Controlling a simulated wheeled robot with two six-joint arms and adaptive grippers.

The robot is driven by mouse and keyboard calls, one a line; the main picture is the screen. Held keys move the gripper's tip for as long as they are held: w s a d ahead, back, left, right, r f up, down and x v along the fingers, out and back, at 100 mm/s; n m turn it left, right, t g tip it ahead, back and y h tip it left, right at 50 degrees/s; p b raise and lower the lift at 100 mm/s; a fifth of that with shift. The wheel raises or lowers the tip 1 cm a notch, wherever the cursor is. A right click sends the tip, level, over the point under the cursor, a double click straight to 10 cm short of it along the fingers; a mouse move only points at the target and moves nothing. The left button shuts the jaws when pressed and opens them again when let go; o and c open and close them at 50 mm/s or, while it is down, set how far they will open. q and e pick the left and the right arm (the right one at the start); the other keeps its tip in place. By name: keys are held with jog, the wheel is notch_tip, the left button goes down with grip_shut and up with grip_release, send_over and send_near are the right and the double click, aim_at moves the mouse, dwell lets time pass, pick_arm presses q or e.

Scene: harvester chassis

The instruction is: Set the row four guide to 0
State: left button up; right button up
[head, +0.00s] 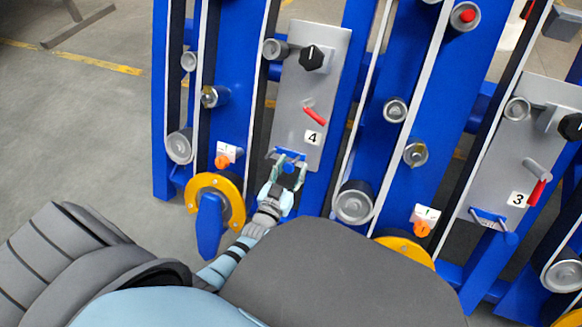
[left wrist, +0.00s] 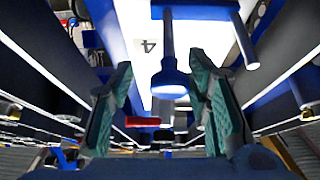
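The row four panel (head: 318,95) is a grey plate with a "4" label (head: 312,138). At its lower end is a small blue part (head: 289,154), which looks like the guide; its setting cannot be read. My left gripper (head: 290,168) is at this part, fingers pointing up toward it. In the left wrist view, a blue lever with a round knob (left wrist: 168,84) hangs between the two green fingers of the left gripper (left wrist: 166,92). The fingers are open, with a gap on both sides of the knob. My right gripper is out of view.
A red handle (head: 315,116) and a black knob (head: 313,58) sit higher on the row four panel. A yellow-rimmed wheel (head: 237,200) stands left of my left gripper. The row three panel (head: 500,160), with a similar blue part (head: 489,220), is at the right.

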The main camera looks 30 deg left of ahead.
pick_arm(q)
jog(key=shift+s+a, duration=0.1)
jog(key=shift+a, duration=0.1)
jog(key=shift+s, duration=0.2)
jog(key=s+d, duration=0.1)
jog(key=s, duration=1)
jog(key=shift+s+d, duration=0.2)
jog(key=shift+d, duration=0.2)
